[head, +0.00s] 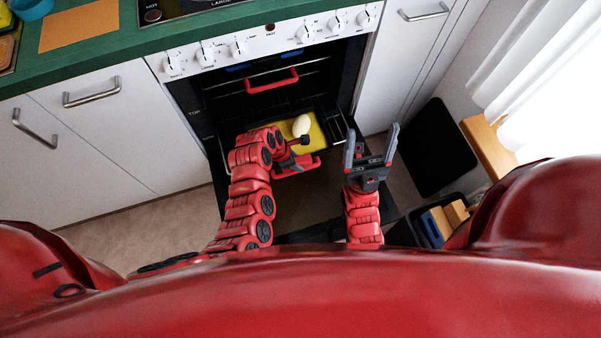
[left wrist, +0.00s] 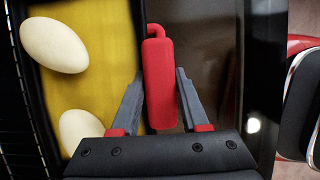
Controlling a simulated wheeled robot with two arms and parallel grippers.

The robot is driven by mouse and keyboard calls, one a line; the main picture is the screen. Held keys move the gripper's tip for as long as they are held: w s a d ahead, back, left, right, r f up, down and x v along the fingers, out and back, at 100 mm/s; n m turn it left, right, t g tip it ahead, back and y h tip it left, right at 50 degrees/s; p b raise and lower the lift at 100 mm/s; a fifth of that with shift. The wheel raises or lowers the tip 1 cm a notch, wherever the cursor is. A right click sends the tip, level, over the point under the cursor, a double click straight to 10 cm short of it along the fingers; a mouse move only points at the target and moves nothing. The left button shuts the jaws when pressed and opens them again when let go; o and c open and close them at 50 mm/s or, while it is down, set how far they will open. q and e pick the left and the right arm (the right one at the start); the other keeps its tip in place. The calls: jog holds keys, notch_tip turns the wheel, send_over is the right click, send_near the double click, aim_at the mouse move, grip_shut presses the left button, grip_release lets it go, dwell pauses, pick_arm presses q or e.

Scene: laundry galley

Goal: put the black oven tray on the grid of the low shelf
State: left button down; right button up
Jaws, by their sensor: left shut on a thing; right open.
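The black oven tray (head: 338,133) is at the mouth of the open oven, with a yellow bottom and a pale egg in view. In the left wrist view two eggs (left wrist: 54,45) lie on the tray's yellow bottom (left wrist: 103,60). My left gripper (head: 303,150) is shut on the tray's red front handle (left wrist: 160,85), one finger on each side. My right gripper (head: 371,143) is open and empty, right of the tray over the open door. Dark wire grid (head: 240,108) shows inside the oven behind and left of the tray; my left arm hides part of it.
A second red handle (head: 272,80) is higher inside the oven. The lowered oven door (head: 318,200) lies under both arms. White cabinets (head: 110,125) flank the oven. A black panel (head: 440,148) and a dark bin (head: 433,222) stand at the right.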

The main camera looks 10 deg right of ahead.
pick_arm(q)
jog(key=w+b, duration=0.2)
jog(key=w+a+b, duration=0.1)
jog(key=w, duration=0.2)
jog(key=w+f+b, duration=0.1)
jog(key=w+b, duration=0.1)
jog(key=shift+w+a+f+b, duration=0.1)
jog(key=shift+w+a+b, duration=0.2)
jog(key=shift+w, duration=0.25)
jog(key=shift+f+b, duration=0.35)
jog(key=shift+f, duration=0.05)
jog(key=shift+c, duration=1.7)
grip_release()
jog(key=shift+o, duration=0.3)
jog(key=shift+f, duration=0.1)
jog(key=shift+o, duration=1.4)
